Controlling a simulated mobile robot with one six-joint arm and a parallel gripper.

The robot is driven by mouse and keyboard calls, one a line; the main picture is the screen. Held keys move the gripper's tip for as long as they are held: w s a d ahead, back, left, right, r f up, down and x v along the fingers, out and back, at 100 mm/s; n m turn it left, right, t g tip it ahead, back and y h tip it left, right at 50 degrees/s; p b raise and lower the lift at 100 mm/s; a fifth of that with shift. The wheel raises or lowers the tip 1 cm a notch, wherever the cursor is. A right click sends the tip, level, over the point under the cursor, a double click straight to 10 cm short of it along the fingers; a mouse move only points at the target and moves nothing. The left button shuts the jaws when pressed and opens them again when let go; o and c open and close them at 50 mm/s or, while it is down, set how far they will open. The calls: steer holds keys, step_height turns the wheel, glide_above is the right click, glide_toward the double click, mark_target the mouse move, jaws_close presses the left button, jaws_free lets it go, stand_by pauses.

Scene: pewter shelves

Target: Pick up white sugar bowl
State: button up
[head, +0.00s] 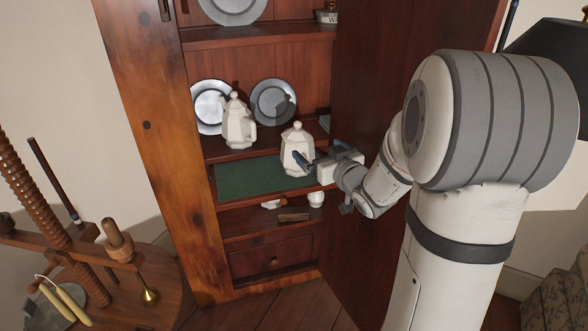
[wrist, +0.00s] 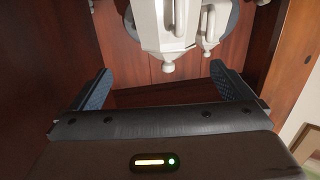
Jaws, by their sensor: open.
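The white sugar bowl (head: 297,150), a lidded faceted vessel with a knob, stands upright on the green-lined shelf in the head view. In the wrist view the nearer white vessel, which seems to be this bowl (wrist: 162,28), appears upside down at the top, its knob pointing down between the fingertips. My gripper (head: 318,155) is just right of the bowl in the head view, its blue fingers pointing at it. In the wrist view my gripper (wrist: 160,70) is open and empty. I cannot tell whether a finger touches the bowl.
A taller white pot (head: 238,125) stands to the left, before two pewter plates (head: 274,101). The open cabinet door (head: 370,75) is close behind and right of my arm. Small items (head: 293,217) lie on the shelf below. A wooden press (head: 75,240) stands at left.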

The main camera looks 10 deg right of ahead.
mark_target(306, 145)
steer(key=shift+w+a+f+y+b, duration=0.1)
steer(key=shift+f+y+b, duration=0.15)
steer(key=shift+f, duration=0.15)
steer(key=shift+w+a+f+y+b, duration=0.1)
steer(key=shift+f+y, duration=0.15)
steer(key=shift+f, duration=0.1)
steer(key=b+x, duration=0.2)
steer(key=x, duration=0.5)
steer(key=shift+a, duration=0.1)
steer(key=shift+w+r, duration=0.15)
steer(key=shift+w, duration=0.1)
steer(key=shift+c, duration=0.2)
steer(key=c, duration=1.5)
steer(key=shift+c, duration=0.3)
steer(key=shift+r, duration=0.1)
